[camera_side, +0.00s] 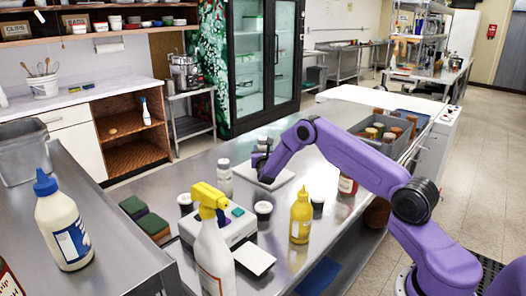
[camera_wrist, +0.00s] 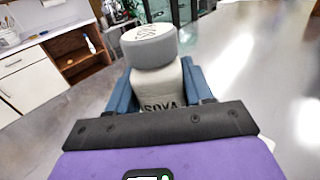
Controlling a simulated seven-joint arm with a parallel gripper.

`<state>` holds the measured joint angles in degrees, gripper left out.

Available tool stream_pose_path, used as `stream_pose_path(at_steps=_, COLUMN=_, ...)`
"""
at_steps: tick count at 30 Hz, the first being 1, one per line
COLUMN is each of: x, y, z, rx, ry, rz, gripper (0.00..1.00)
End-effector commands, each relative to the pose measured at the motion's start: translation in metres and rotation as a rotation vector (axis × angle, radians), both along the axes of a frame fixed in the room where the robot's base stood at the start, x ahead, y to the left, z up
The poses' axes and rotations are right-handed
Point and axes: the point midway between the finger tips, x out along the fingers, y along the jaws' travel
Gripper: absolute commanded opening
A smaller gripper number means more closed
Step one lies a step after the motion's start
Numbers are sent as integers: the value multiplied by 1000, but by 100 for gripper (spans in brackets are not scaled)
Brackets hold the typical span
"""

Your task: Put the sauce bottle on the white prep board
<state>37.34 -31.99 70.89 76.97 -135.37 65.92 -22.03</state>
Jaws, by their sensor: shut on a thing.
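My gripper (camera_side: 262,160) is shut on a pale bottle with a grey cap, seen in the wrist view (camera_wrist: 158,85) upright between the blue fingers. Its label reads "SOYA". In the side view, my gripper mostly hides this bottle; a grey cap and pale part (camera_side: 262,142) show just behind it. The white prep board (camera_side: 285,176) lies flat on the steel counter under and around my gripper. I cannot tell whether the bottle's base touches the board.
A pale capped jar (camera_side: 224,180) stands left of the board. In front are a yellow bottle (camera_side: 300,220), a spray bottle (camera_side: 212,250) and dark-lidded cups (camera_side: 263,209). A red-labelled bottle (camera_side: 347,185) stands right, under my arm. A grey bin of jars (camera_side: 385,140) stands behind.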

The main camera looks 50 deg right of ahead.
Motion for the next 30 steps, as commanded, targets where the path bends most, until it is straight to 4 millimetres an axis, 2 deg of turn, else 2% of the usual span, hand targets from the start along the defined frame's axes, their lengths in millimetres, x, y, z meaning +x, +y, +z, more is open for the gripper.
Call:
stream_pose_path(at_steps=7, x=0, y=0, z=-2, rx=-1, ry=-2, rz=0, gripper=12)
stream_pose_path(at_steps=8, x=0, y=0, z=-3, rx=1, ry=1, rz=0, gripper=54)
stream_pose_path(at_steps=10, x=0, y=0, z=-3, rx=0, ry=0, rz=0, gripper=77)
stream_pose_path(at_steps=22, x=-1, y=1, z=1, rx=0, ry=0, rz=0, gripper=77)
stream_pose_path(at_steps=30, x=-23, y=24, z=0, rx=1, ry=2, rz=2, gripper=77)
